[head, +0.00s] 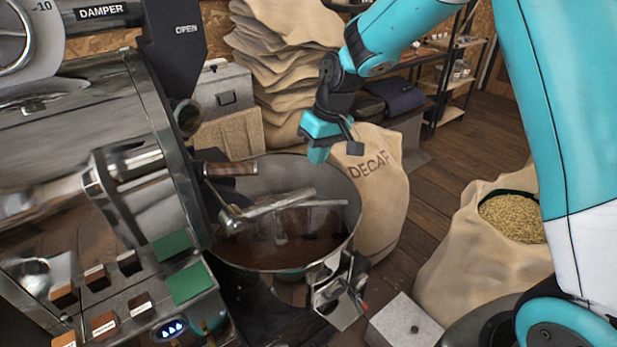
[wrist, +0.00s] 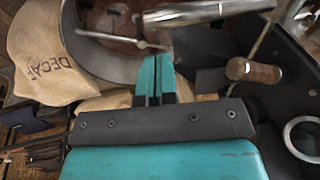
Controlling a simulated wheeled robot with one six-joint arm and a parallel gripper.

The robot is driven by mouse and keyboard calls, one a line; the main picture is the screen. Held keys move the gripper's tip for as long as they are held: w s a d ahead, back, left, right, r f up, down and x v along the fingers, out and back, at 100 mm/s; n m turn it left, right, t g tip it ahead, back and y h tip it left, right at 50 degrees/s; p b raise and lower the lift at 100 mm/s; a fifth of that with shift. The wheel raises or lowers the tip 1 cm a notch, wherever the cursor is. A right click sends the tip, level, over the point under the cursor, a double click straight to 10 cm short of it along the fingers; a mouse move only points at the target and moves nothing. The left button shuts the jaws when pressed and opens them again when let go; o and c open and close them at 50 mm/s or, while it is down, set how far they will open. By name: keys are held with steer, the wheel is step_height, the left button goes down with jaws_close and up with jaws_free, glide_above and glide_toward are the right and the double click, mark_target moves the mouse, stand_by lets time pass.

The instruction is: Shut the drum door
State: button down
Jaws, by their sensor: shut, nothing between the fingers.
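The steel roaster (head: 105,150) fills the left of the head view. A wooden handle (head: 232,169) sticks out from its front over the cooling tray; it also shows in the wrist view (wrist: 254,72), right of my fingers. Below it is a metal lever with a round knob (head: 230,218). The drum door's panel is not clearly made out, and I cannot tell how far it stands open. My gripper (head: 318,154) is shut and empty, above the tray's far right rim and apart from the handle. Its closed fingertips (wrist: 155,62) show in the wrist view.
The round cooling tray (head: 353,225) has stirring arms over dark brown contents. A DECAF sack (head: 385,190) stands close behind it. An open sack of pale beans (head: 490,245) is at right. Stacked sacks (head: 285,60) stand at the back. Wooden floor (head: 440,180) shows between.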

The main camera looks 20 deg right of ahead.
mark_target(306, 190)
steer(key=p+x, duration=0.2)
steer(key=x, duration=0.6)
steer(key=shift+f, duration=0.1)
steer(key=shift+a+f, duration=0.1)
